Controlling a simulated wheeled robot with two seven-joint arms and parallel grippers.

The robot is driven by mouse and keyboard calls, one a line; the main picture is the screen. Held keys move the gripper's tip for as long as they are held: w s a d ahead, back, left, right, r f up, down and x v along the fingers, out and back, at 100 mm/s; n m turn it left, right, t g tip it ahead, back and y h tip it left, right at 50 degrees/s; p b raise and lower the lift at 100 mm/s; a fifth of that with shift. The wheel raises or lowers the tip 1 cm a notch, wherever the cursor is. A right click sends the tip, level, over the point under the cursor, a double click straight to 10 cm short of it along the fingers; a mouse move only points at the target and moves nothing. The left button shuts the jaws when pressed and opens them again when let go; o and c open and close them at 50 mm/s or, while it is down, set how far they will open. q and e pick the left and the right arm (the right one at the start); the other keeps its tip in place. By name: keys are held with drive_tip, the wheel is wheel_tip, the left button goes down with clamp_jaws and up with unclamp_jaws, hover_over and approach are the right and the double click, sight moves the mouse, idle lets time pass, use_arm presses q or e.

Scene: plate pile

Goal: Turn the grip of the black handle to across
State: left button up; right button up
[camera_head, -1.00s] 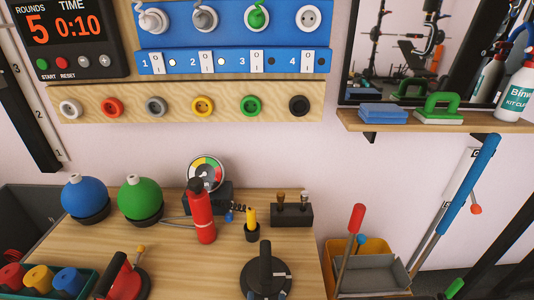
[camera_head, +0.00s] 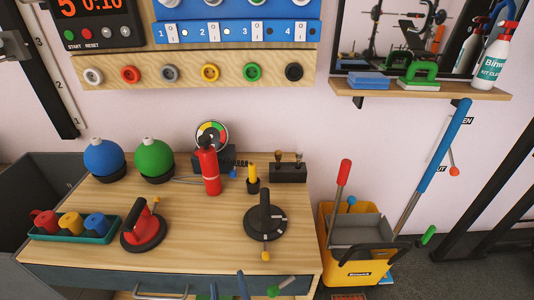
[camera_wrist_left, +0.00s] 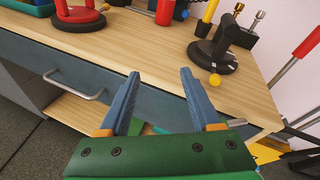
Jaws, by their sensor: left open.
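The black handle (camera_head: 265,212) stands upright on a round black base on the right part of the wooden table. Its grip runs from front to back in the head view. White marks show on the base, and a small yellow-orange knob (camera_head: 265,256) sticks out at its front. The black handle (camera_wrist_left: 211,50) also shows at upper right in the left wrist view. My left gripper (camera_head: 228,290) is at the bottom edge of the head view, in front of the table. In the left wrist view its blue fingers (camera_wrist_left: 160,90) are apart and empty, short of the handle. My right gripper is not in view.
A red handle (camera_head: 145,230) stands left of the black one. Behind are a red extinguisher (camera_head: 209,170), a yellow pen-like item (camera_head: 253,178) and a dark block (camera_head: 288,172). A yellow bucket (camera_head: 355,268) stands right of the table. The table between the handles is clear.

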use_arm(q)
drive_tip(key=s+a+f+n+g, duration=0.4)
drive_tip(key=a+n+g, duration=0.1)
drive_tip(key=n, duration=0.5)
drive_tip(key=s+a+f+n+g, duration=0.4)
drive_tip(key=a+n, duration=0.2)
drive_tip(key=n, duration=0.5)
drive_tip(key=s+d+f+n+g+h, duration=0.1)
drive_tip(key=s+f+n+g+h, duration=0.15)
drive_tip(key=f, duration=0.55)
drive_tip(key=s+d+f+n+g+h, duration=0.15)
drive_tip(key=s+f+n, duration=0.25)
drive_tip(key=f, duration=0.4)
drive_tip(key=s+a+f, duration=0.2)
drive_tip(key=s+f, duration=0.8)
drive_tip(key=s, duration=0.2)
wheel_tip(320, 180, up, 17)
drive_tip(key=p, duration=1.7)
drive_tip(key=shift+a+g, duration=0.15)
drive_tip(key=shift+g, duration=0.25)
drive_tip(key=shift+w+m, duration=0.1)
drive_tip(key=shift+m, duration=0.15)
